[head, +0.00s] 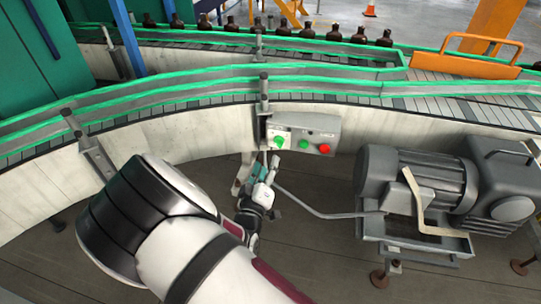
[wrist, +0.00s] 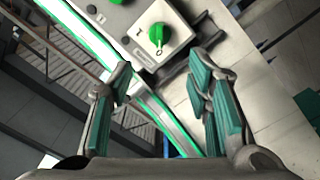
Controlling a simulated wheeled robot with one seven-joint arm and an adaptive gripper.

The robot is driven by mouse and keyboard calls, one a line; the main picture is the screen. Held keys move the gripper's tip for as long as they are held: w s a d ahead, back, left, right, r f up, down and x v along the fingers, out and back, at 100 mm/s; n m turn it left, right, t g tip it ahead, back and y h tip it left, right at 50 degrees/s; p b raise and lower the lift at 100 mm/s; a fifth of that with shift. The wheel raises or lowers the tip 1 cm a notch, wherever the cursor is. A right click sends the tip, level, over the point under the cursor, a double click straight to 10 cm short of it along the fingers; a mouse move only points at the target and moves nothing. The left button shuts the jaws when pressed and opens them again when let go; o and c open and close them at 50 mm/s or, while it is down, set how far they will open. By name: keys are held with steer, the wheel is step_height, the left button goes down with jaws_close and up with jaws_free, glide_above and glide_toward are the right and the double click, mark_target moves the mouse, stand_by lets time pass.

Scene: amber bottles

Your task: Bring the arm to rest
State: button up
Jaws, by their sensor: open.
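My gripper (wrist: 162,84) is open in the wrist view, with its two teal-padded fingers apart and nothing between them. In the head view my gripper (head: 260,172) is small and partly hidden by its own wrist, just below the control box (head: 322,128). The box has a green knob (head: 279,142), a small green button (head: 305,145) and a red button (head: 325,148). In the wrist view the green knob (wrist: 160,34) lies beyond the fingertips, near the top centre. I cannot tell exactly how far the fingers are from the box.
A curved conveyor with green rails (head: 200,88) runs above the box. A grey motor (head: 415,180) stands to the right, with a bent bar reaching left toward my gripper. Amber bottles (head: 307,32) line the far conveyor. Open floor (head: 330,260) lies below.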

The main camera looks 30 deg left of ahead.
steer(key=shift+v, duration=1)
steer(key=shift+r, duration=0.1)
steer(key=w+d+r+m+g+h, duration=0.2)
steer(key=w+d+r+m+g, duration=0.35)
steer(key=w+r, duration=0.3)
steer(key=s+d+r+m+g+y, duration=0.1)
steer(key=d+r+m+g, duration=0.2)
steer(key=d+r, duration=1.05)
steer(key=s+d+r+m+g, duration=0.1)
steer(key=s+d+r, duration=0.35)
steer(key=d, duration=0.25)
steer(key=s+d+r+g, duration=0.1)
steer(key=s+d+r, duration=0.2)
steer(key=s+d, duration=0.35)
steer(key=s+d+m+g+h, duration=0.2)
steer(key=s+d+h, duration=0.1)
steer(key=s+d, duration=0.9)
steer(key=s, duration=0.3)
steer(key=shift+r, duration=0.35)
